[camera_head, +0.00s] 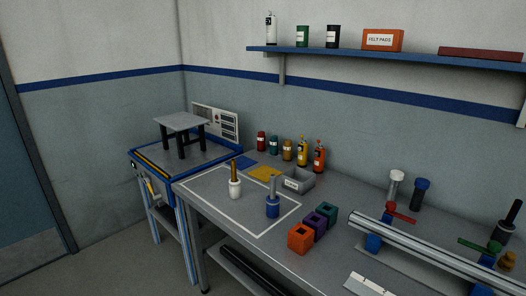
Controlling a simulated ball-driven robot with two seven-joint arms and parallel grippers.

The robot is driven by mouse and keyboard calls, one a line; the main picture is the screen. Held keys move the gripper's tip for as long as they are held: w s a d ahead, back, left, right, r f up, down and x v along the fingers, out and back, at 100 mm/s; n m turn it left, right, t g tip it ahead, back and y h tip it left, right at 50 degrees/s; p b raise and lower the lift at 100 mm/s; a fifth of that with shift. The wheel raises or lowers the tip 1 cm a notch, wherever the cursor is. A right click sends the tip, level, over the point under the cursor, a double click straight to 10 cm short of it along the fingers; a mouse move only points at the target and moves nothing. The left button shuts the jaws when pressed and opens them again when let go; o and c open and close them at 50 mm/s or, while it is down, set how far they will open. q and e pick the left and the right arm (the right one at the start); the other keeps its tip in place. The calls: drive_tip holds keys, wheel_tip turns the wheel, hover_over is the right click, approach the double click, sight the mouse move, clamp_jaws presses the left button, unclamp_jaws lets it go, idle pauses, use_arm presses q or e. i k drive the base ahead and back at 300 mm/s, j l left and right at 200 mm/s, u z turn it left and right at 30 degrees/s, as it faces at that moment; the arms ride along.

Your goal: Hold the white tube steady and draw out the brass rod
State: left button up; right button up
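The white tube (235,190) stands upright on the grey workbench, inside a white outlined rectangle near the bench's left end. The brass rod (234,170) sticks up out of its top; its lower part is hidden inside the tube. To its right stands a blue tube (273,208) with a grey rod (272,187) rising from it. Neither of my grippers shows in the head view, and nothing is touching the white tube or the brass rod.
Orange (299,240), purple and green hollow blocks stand right of the outline. A grey bin (294,182) and several bottles line the back. A long metal rail (420,250) crosses the right side. A blue-framed stand (190,163) with a small stool adjoins the left end.

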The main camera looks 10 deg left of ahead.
sight(235, 178)
drive_tip(key=i+j+z, duration=0.15)
drive_tip(key=j+z, duration=0.45)
drive_tip(key=z, duration=0.15)
drive_tip(key=i+j+z, duration=0.1)
drive_tip(key=j+z, duration=0.25)
